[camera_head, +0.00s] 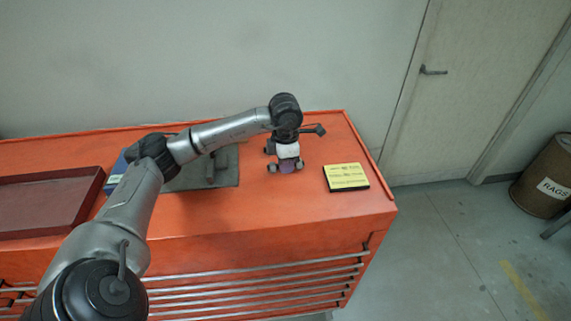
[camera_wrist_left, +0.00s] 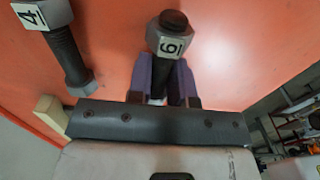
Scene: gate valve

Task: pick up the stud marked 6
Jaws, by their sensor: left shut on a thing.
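The stud marked 6 (camera_wrist_left: 170,40) is in the left wrist view, a dark threaded rod with a dark end and a grey nut bearing a white label. My left gripper (camera_wrist_left: 163,78) is shut on it, with a purple finger on each side of the rod. In the head view my left gripper (camera_head: 288,167) is low over the right part of the orange bench, and the stud is hard to make out there. I cannot tell whether the stud touches the bench. My right gripper is not in view.
A stud marked 4 (camera_wrist_left: 60,45) is close by on the left in the wrist view. On the orange bench (camera_head: 240,212) a yellow-topped sign (camera_head: 346,177) lies right of the gripper. A grey plate (camera_head: 222,178) and a dark red tray (camera_head: 50,203) are to the left.

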